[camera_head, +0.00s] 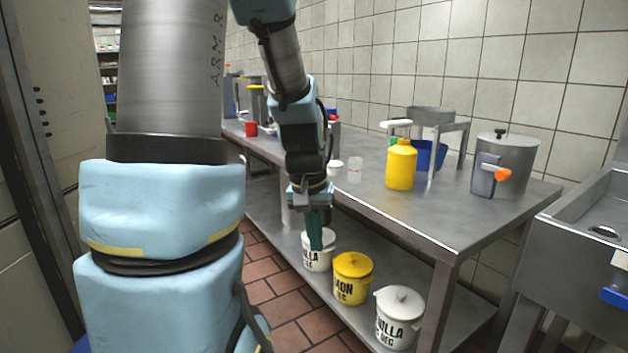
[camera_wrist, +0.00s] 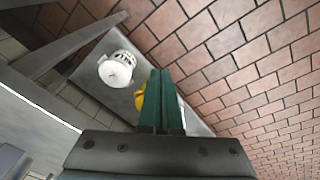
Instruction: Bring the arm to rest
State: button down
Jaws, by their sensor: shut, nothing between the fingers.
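My gripper (camera_head: 313,232) points down in front of the steel table's edge, in front of the lower shelf. Its green fingers (camera_wrist: 162,100) are closed together with nothing between them. In the head view the fingertips overlap a white vanilla tub (camera_head: 318,262) on the lower shelf; I cannot tell whether they touch it. My arm hangs down from the top of the head view, bent at the wrist.
On the lower shelf stand a yellow tub (camera_head: 352,280) and another white tub (camera_head: 399,318). A sink (camera_head: 600,232) is at right. Tiled floor (camera_head: 282,290) is clear.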

jog(key=s+a+f+n+y+b, duration=0.1)
jog(key=s+a+f, duration=0.1)
jog(key=s+a, duration=0.4)
notch_tip(320, 180, up, 22)
jog(key=a+p, duration=0.1)
jog(key=p, duration=2.1)
jog(key=shift+w, duration=0.3)
